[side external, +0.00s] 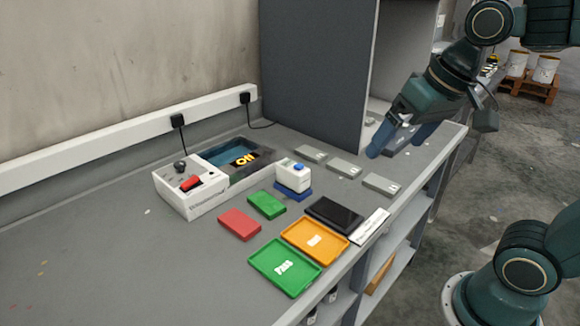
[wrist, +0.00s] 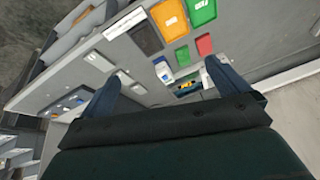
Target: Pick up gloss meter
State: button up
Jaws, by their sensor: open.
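The likely gloss meter (side external: 293,176) is a small white device with a blue button on top. It sits upright on a blue base (side external: 292,193) in the middle of the bench. It also shows in the wrist view (wrist: 163,70), beyond the fingers and roughly between them. My gripper (side external: 398,144) is open and empty, with its blue fingers spread. It is up and to the right of the meter in the side view, near the grey partition, and well apart from it. In the wrist view my gripper (wrist: 162,72) shows both fingers, with nothing between them up close.
A tall grey partition (side external: 315,65) stands behind the meter. A control box (side external: 190,188) with a red switch and an open basin is to the left. Red (side external: 240,224) and green blocks, a black tablet (side external: 335,213), orange (side external: 314,240) and green trays lie in front. Several grey plates (side external: 344,168) lie right.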

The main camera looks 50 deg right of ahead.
jog(key=w+r+m+g, duration=0.15)
jog(key=w+m, duration=0.25)
jog(key=w, duration=0.5)
jog(key=m+g+y, duration=0.1)
jog(key=m+g, duration=0.2)
jog(key=m, duration=0.8)
send_over(293, 166)
jog(key=d, duration=0.2)
notch_tip(293, 166, down, 11)
jog(key=shift+w+a+r, duration=0.1)
jog(key=shift+a, duration=0.05)
jog(key=shift+a+f, duration=0.2)
jog(key=shift+f, duration=1.2)
jog(key=shift+a+f, duration=0.15)
jog(key=shift+f, duration=1.3)
jog(key=shift+a+f, duration=0.2)
jog(key=shift+f, duration=1.2)
jog(key=shift+a+f, duration=0.15)
jog(key=shift+f, duration=1.15)
jog(key=shift+a+f, duration=0.15)
jog(key=shift+f, duration=1.15)
